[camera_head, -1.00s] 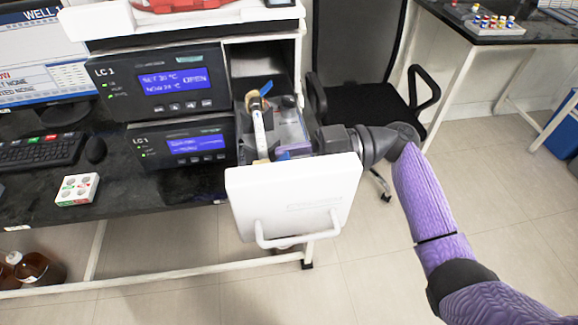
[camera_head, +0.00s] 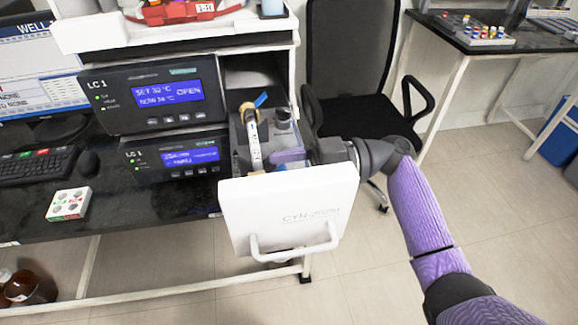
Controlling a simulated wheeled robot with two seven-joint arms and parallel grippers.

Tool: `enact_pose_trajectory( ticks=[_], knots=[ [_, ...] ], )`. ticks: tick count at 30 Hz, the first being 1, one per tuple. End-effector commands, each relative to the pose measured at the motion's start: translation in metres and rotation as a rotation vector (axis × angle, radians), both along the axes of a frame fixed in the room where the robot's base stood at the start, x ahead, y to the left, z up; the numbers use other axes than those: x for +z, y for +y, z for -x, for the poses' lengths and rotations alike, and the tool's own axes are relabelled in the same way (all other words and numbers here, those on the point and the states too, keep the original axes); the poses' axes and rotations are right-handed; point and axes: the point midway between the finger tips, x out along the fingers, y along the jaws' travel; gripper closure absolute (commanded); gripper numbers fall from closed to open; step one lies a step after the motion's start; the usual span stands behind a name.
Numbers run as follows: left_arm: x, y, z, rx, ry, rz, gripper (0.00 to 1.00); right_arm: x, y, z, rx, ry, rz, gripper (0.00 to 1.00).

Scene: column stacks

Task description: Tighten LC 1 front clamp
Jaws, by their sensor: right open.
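The LC 1 oven drawer stands pulled out, with its white front panel (camera_head: 288,205) facing me. A pale column (camera_head: 254,145) lies in it, running front to back. A back clamp with a blue lever (camera_head: 261,99) is at its far end. The front clamp is close behind the white panel and mostly hidden; only a small bluish bit (camera_head: 279,168) shows there. My right gripper (camera_head: 306,154) reaches in from the right, low behind the panel's top edge, beside the column's front end. It is open; its fingertips are partly hidden, so contact with the clamp cannot be told. My left gripper is out of view.
The upper LC 1 unit (camera_head: 155,92) reads OPEN; a second LC 1 unit (camera_head: 178,157) sits below. The panel's handle (camera_head: 292,245) sticks out in front. A black chair (camera_head: 350,90) stands behind my right arm.

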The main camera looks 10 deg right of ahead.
Motion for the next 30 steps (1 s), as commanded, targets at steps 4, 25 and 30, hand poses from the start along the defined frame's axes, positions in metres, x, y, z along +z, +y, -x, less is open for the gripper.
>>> enact_pose_trajectory(
  ticks=[4, 25, 30],
  knots=[
    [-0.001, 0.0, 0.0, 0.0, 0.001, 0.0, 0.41, -0.001, -0.004, 0.0, -0.001, 0.0, 0.001, 0.35],
    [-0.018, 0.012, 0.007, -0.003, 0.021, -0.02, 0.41, -0.002, -0.1, 0.0, 0.0, 0.0, 0.0, 0.35],
    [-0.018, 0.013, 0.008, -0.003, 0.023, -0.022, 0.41, -0.002, -0.099, 0.0, 0.0, 0.0, 0.0, 0.35]
  ],
)
